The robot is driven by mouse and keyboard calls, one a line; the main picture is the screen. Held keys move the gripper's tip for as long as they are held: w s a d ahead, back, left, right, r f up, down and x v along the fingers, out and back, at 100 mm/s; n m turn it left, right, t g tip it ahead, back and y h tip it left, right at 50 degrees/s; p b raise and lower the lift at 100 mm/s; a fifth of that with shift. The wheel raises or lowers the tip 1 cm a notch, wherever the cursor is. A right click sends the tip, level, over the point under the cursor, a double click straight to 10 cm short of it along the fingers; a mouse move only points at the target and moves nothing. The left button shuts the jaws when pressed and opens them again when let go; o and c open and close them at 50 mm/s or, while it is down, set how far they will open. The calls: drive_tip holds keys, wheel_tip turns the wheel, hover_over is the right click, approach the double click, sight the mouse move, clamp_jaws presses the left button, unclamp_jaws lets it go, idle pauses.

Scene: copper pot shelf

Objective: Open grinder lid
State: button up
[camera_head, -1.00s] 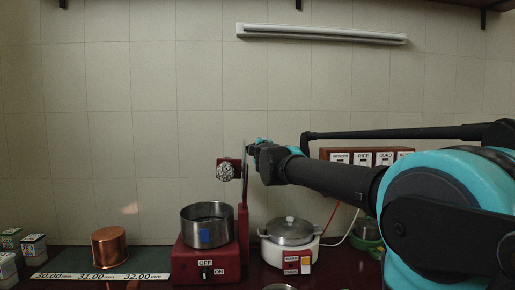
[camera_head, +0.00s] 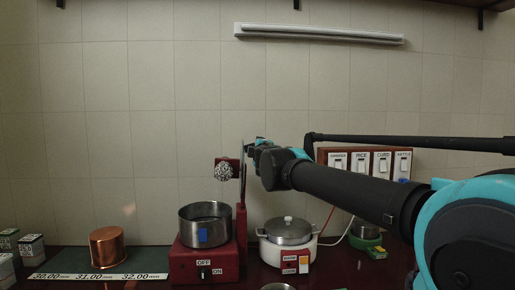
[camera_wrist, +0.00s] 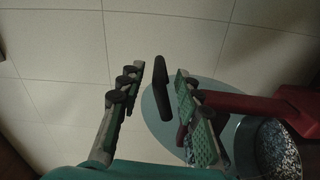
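The grinder has a red base (camera_head: 203,266), a steel drum (camera_head: 205,232) with a blue patch, and a red post (camera_head: 241,225). Its lid (camera_head: 243,168) stands upright, edge-on, above the post. A speckled roller (camera_head: 224,171) sits on a red arm to its left. In the wrist view, the lid is a grey-blue disc (camera_wrist: 155,115) with a black handle (camera_wrist: 162,90). My gripper (camera_wrist: 171,70) is open, its fingers either side of the handle with gaps visible. In the head view my gripper (camera_head: 255,154) is close to the lid's right side.
A white cooker with a steel lid (camera_head: 288,231) stands right of the grinder. A copper pot (camera_head: 108,246) is at left on a mat with number labels. A switch panel (camera_head: 371,162) is on the wall behind my arm. Small boxes (camera_head: 31,247) stand far left.

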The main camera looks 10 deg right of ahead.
drive_tip(key=s, duration=0.7)
drive_tip(key=shift+s, duration=0.3)
drive_tip(key=shift+a+f, duration=0.1)
